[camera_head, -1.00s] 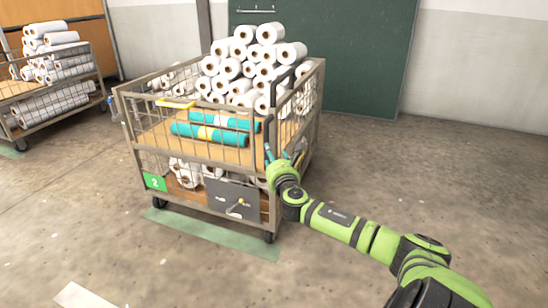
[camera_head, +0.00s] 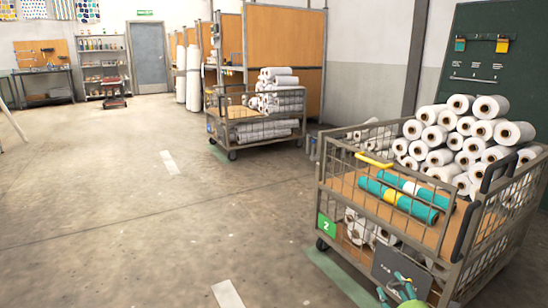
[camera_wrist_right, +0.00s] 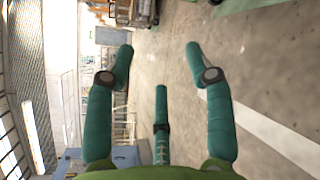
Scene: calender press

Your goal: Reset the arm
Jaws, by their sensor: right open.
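My right gripper (camera_head: 398,288) shows at the bottom edge of the head view, in front of the cart's grey plate; most of its arm is out of the picture. In the right wrist view its teal fingers (camera_wrist_right: 158,75) are spread wide with nothing between them. That view is turned on its side and looks out over open floor. My left gripper is not in view. The wire-sided cart (camera_head: 318,190) with green sign 2 stands at the right of the head view. On its wooden deck lie two teal rolls (camera_head: 398,198) and a stack of white rolls (camera_head: 455,135).
A second cart (camera_head: 256,125) with white rolls stands farther back, by wooden partitions (camera_head: 285,55). A dark green board (camera_head: 490,60) is behind the near cart. Shelves (camera_head: 100,65), a workbench (camera_head: 45,85) and a grey door (camera_head: 147,55) are far left. The floor (camera_head: 120,200) at left is clear.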

